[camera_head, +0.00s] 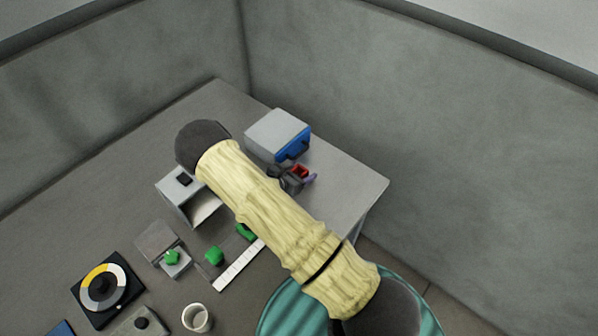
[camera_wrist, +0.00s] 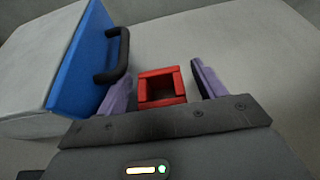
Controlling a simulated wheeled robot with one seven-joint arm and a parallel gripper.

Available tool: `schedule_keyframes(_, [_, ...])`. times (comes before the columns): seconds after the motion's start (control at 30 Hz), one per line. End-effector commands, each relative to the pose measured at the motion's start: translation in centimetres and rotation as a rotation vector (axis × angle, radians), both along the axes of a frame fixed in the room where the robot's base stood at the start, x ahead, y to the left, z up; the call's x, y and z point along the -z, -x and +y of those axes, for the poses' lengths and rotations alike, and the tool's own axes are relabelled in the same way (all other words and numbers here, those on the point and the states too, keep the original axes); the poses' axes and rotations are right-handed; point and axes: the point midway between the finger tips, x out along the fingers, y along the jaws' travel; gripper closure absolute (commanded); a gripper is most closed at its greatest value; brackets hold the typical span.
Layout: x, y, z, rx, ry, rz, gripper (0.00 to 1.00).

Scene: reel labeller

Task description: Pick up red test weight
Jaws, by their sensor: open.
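The red test weight (camera_wrist: 161,103) shows in the wrist view as a red block with a square dark hollow in its top. It lies between the two purple fingers of my gripper (camera_wrist: 160,88), with a gap visible on each side. The gripper is open. In the head view the red weight (camera_head: 299,171) shows small beside my gripper (camera_head: 304,181), near the right part of the table. The lower part of the weight is hidden by the gripper body in the wrist view.
A grey box with a blue front (camera_wrist: 80,55) and a dark handle stands close to the left of my gripper. The table (camera_head: 345,185) is bare to the right, ending at an edge. Several green pieces, a white cup (camera_head: 197,318) and a dial device (camera_head: 106,288) stand at lower left.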

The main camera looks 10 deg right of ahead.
Motion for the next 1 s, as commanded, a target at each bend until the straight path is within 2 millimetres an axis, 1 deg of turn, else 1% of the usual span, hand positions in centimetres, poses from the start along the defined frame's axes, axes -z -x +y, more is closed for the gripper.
schedule_keyframes(0.47, [0.01, 0.0, 0.05, 0.0, -0.001, -0.001, 0.31])
schedule_keyframes(0.6, [0.0, -0.01, 0.04, -0.001, 0.0, -0.002, 0.58])
schedule_keyframes(0.67, [0.0, -0.01, 0.04, -0.001, -0.001, -0.001, 0.7])
schedule_keyframes(0.7, [0.0, 0.0, 0.05, -0.001, 0.0, 0.0, 0.78])
schedule_keyframes(0.77, [0.0, -0.01, 0.06, -0.001, -0.001, -0.001, 0.88])
schedule_keyframes(1.0, [-0.06, -0.01, 0.03, -0.001, 0.001, -0.002, 0.88])
